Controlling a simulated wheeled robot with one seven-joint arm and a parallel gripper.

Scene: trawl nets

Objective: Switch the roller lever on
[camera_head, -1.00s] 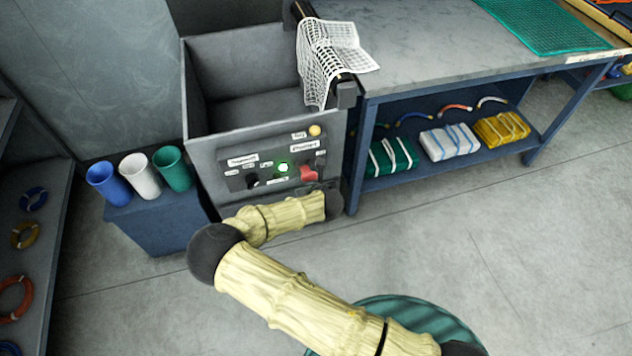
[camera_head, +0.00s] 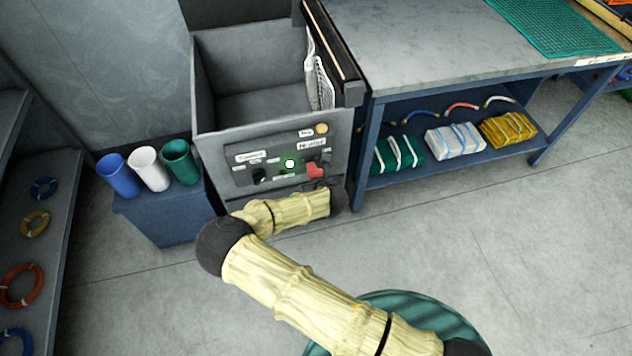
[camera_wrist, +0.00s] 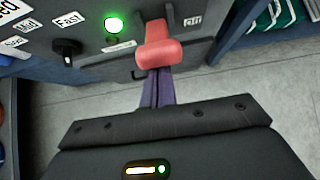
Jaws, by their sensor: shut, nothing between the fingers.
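The red lever (camera_head: 314,170) is on the front panel of the grey bin, right of a lit green lamp (camera_head: 289,163). In the wrist view the red lever (camera_wrist: 158,50) has a rounded handle that juts toward me, with the green lamp (camera_wrist: 113,24) lit at its left. My gripper (camera_wrist: 157,76) is shut and empty, its fingertips right at the underside of the handle. Whether they touch it I cannot tell. In the head view my fingers are not clearly seen. The black roller (camera_head: 331,45) lies along the bin's right top edge.
White netting (camera_head: 320,80) hangs inside the bin (camera_head: 205,85). A black knob (camera_wrist: 68,55) sits left of the lamp, near a "Fast" label. A workbench (camera_head: 430,40) stands right; three cups stand on a blue stand (camera_head: 165,215) left. The floor at right is clear.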

